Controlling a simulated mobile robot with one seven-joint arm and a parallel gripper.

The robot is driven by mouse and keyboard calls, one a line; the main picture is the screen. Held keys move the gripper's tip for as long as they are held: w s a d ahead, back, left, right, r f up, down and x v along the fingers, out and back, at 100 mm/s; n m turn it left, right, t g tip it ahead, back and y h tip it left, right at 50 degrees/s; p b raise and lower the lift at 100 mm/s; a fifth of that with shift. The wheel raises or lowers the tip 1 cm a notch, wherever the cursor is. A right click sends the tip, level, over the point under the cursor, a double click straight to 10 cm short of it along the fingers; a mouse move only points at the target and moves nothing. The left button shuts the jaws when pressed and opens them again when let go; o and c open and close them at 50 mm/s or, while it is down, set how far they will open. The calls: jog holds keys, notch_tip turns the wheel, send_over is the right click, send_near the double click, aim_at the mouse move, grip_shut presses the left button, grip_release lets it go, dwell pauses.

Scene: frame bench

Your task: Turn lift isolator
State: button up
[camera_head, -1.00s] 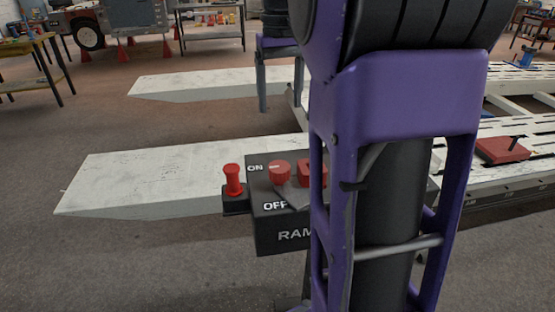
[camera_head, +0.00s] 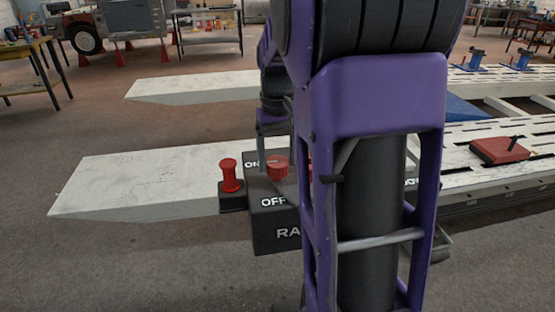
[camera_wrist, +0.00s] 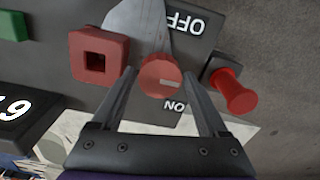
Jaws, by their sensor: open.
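The lift isolator is a round red knob (camera_head: 277,168) with a pale mark, on a dark control box (camera_head: 272,230) lettered ON and OFF. In the wrist view the knob (camera_wrist: 160,76) lies between the tips of my gripper (camera_wrist: 160,70). The fingers are open, one on each side, with visible gaps to the knob. Its pale mark points right, roughly to the side of the ON label (camera_wrist: 175,105); the OFF label (camera_wrist: 186,22) is above right. In the head view my arm hides the right part of the box, and my gripper's fingers show above the box.
A red post (camera_head: 229,176) stands left of the knob, close to one finger in the wrist view. A red square block (camera_wrist: 98,56) with a hole is on the other side. A green piece (camera_wrist: 13,26) is at the far left. A white ramp (camera_head: 130,185) extends left.

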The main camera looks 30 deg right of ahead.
grip_shut()
dwell(0.4)
dwell(0.4)
jog(key=n+p, duration=0.1)
jog(key=n, duration=0.3)
jog(key=shift+p, duration=0.35)
jog(key=n+p, duration=0.1)
jog(key=n, duration=0.4)
jog(key=n+p, duration=0.1)
jog(key=n, duration=0.3)
jog(key=shift+r+n+p, duration=0.1)
jog(key=shift+n+p, duration=0.8)
jog(key=shift+n, duration=1.5)
grip_release()
